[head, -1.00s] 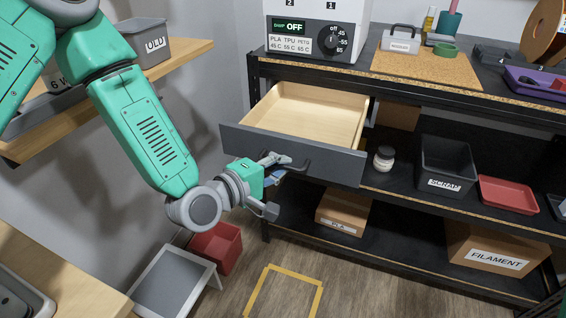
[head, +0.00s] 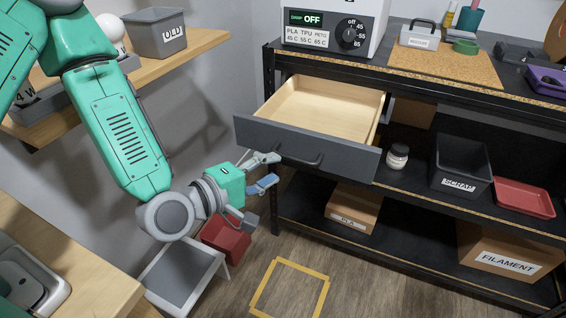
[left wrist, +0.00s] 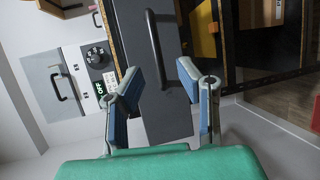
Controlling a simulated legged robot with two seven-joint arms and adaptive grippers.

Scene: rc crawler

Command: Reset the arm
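My left arm (head: 122,130) is green and grey and reaches in from the left in the head view. Its gripper (head: 262,187) is open and empty, in front of the left part of the drawer front and apart from the handle. In the left wrist view the two blue-padded fingers of the left gripper (left wrist: 172,88) stand wide apart with nothing between them. The grey drawer front (head: 350,163) and its dark handle (head: 302,161) show beyond; the handle is also in the left wrist view (left wrist: 157,50). My right gripper is not in view.
The wooden drawer (head: 326,108) is pulled out and looks empty. A shelf with an "OLD" bin (head: 155,38) is at left, a counter (head: 85,260) below it. A red bin (head: 226,243) stands under the gripper. The taped floor square (head: 291,290) is clear.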

